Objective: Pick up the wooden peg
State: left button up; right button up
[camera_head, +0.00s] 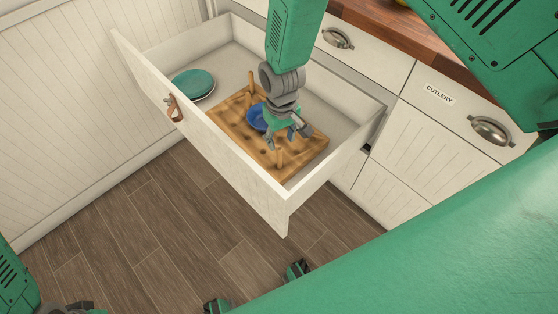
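A peg board (229,118) of light wood with dark holes lies in the open drawer. One upright wooden peg (251,81) stands at its far left part. Another upright wooden peg (279,157) stands near its front edge. My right gripper (287,139) points down over the board, just above and beside the front peg. Its fingers look spread, with nothing seen between them. A blue round dish (256,116) is on the board, partly hidden behind the gripper.
The white drawer (214,152) has raised walls around the board. Teal plates (193,83) are stacked at its left end. A closed cutlery drawer (450,118) and wooden countertop (408,30) are at the right. Wood floor (150,235) lies below.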

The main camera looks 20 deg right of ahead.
aim_at(280, 155)
notch_tip(280, 155, down, 3)
jog(key=shift+w, duration=0.1)
notch_tip(280, 155, down, 5)
jog(key=shift+a+f+b, duration=0.1)
jog(key=shift+b, duration=0.65)
grip_shut()
